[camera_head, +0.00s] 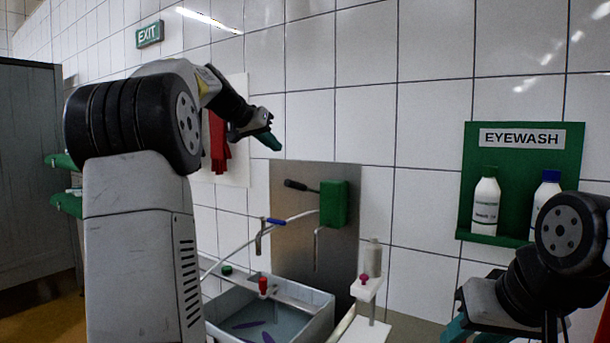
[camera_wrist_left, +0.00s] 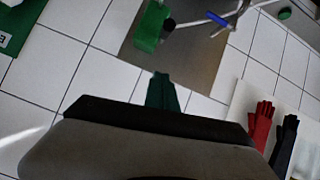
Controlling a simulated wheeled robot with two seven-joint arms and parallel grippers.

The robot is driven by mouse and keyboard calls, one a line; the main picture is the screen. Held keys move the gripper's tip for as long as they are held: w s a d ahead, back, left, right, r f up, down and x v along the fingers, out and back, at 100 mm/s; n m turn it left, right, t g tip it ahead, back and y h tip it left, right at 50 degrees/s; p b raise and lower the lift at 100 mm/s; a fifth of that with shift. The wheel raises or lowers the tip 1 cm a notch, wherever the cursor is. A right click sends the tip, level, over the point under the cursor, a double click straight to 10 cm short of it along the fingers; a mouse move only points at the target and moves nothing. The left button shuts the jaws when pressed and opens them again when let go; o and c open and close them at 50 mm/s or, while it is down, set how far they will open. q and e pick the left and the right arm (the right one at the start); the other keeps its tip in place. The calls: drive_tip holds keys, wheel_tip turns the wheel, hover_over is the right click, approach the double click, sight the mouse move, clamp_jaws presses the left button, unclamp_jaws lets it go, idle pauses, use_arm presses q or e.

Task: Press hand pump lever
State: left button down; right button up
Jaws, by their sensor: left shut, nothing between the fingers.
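The hand pump (camera_head: 335,204) is a green box on a grey metal wall plate. Its lever (camera_head: 296,185) sticks out to the left, roughly level, with a dark grip at the end. In the left wrist view the green pump body (camera_wrist_left: 150,26) shows at the top, with the lever's dark end (camera_wrist_left: 169,27) beside it. My left gripper (camera_head: 274,145) is shut and empty, above and left of the lever and apart from it. Its green fingers (camera_wrist_left: 163,92) point toward the plate. My right gripper (camera_head: 456,329) is low at the right, partly cut off by the frame's edge.
Below the pump is a sink (camera_head: 323,316) with a red knob (camera_head: 263,286) and a blue-handled spout (camera_head: 276,221). A white stand (camera_head: 367,289) is right of it. A green eyewash shelf (camera_head: 484,237) holds two bottles.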

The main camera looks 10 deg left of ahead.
use_arm(q)
hover_over(306, 188)
drive_tip(key=s+a, duration=0.3)
drive_tip(key=a, duration=0.1)
wheel_tip(306, 188, down, 5)
drive_tip(key=f, duration=0.1)
drive_tip(key=s+f, duration=0.1)
drive_tip(key=f, duration=0.1)
drive_tip(key=shift+d, duration=0.2)
drive_tip(key=shift+f, duration=0.55)
drive_tip(key=shift+s+f, duration=0.1)
drive_tip(key=shift+s, duration=0.05)
